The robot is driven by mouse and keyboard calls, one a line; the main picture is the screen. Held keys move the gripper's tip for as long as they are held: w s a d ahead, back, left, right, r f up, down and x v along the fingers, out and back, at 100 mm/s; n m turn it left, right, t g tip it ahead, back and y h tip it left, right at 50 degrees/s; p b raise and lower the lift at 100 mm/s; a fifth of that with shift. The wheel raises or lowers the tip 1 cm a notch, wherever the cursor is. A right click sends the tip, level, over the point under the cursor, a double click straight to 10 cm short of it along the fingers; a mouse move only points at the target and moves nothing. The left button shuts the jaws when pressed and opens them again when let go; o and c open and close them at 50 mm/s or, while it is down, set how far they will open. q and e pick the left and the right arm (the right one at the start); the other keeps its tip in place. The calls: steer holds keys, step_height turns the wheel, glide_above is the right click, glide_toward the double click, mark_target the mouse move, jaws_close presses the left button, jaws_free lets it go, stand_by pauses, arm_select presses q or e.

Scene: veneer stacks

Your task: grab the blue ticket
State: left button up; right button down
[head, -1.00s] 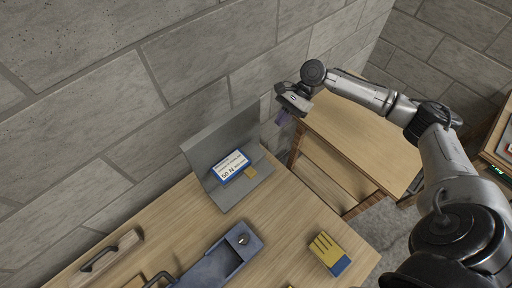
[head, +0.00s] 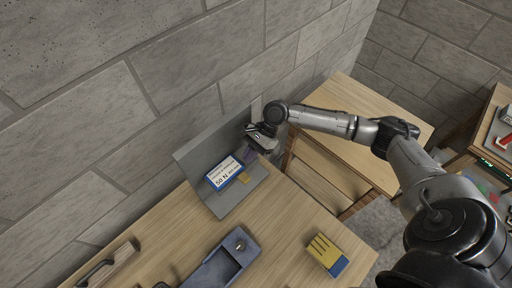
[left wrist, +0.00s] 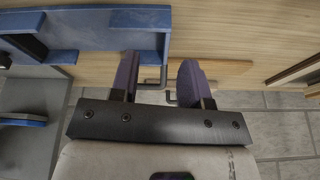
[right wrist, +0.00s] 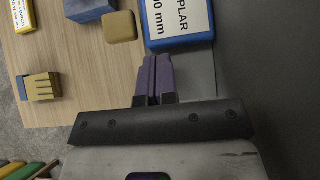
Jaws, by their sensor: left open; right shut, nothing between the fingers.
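A blue-edged block with a white printed label (head: 224,173) leans on a grey angled stand (head: 207,143) at the back of the bench; it is the only thing like a blue ticket that I can make out. It also shows in the right wrist view (right wrist: 180,20), cut off by the top edge. My right gripper (head: 254,152) is shut and empty, just right of the stand. Its purple fingers (right wrist: 155,80) point toward the block's lower edge, apart from it in the picture. My left gripper (left wrist: 158,78) is open and empty near a blue tray (left wrist: 95,18); the head view does not show it.
A blue-grey tray (head: 220,262) and a yellow-and-blue block (head: 327,254) lie on the bench. A stone wall stands close behind the stand. A wooden cabinet (head: 350,105) is at the right.

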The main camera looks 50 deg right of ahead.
mark_target(231, 174)
steer(key=shift+a, duration=0.3)
steer(key=shift+a+r+p, duration=0.1)
steer(key=shift+r+p, duration=0.05)
steer(key=shift+p, duration=0.2)
steer(key=a+p, duration=0.4)
steer(key=p, duration=0.3)
steer(key=shift+w+a+r, duration=0.1)
steer(key=shift+a+r, duration=0.05)
steer(key=shift+a, duration=0.25)
steer(key=shift+a+f+p, duration=0.2)
steer(key=shift+a+p, duration=0.35)
steer(key=shift+f, duration=0.15)
